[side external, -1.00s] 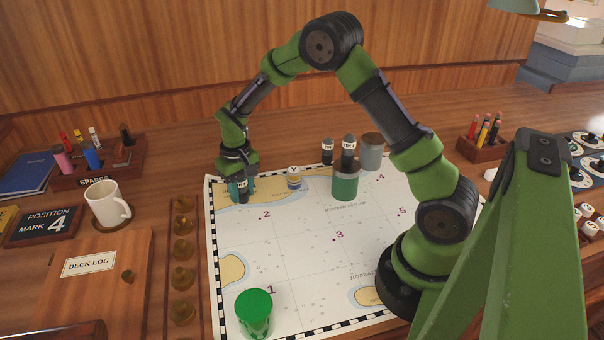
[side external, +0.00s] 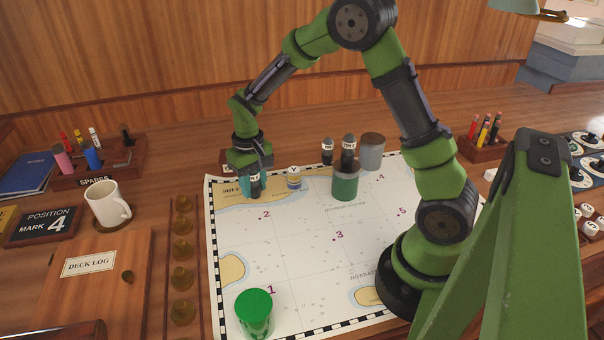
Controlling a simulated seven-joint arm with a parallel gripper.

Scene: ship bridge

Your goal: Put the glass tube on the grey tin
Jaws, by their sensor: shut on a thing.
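My gripper (side external: 254,186) is at the far left part of the chart, above its sandy patch. It is shut on a teal piece (side external: 243,185), which I take to be the glass tube. A dark finger and a white-marked part cover much of the piece, so its full shape is hidden. Whether it touches the chart is unclear. The grey tin (side external: 372,155), a cylinder with a brown top, stands at the chart's back edge. It is well to the right of my gripper, and nothing shows on its top.
Between them stand a small banded pot (side external: 294,178), a dark labelled peg (side external: 327,151), a green tin (side external: 345,187) and another dark peg (side external: 348,148) on or behind that tin. A bright green cup (side external: 254,313) stands at the front left. The chart's middle (side external: 310,235) is clear.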

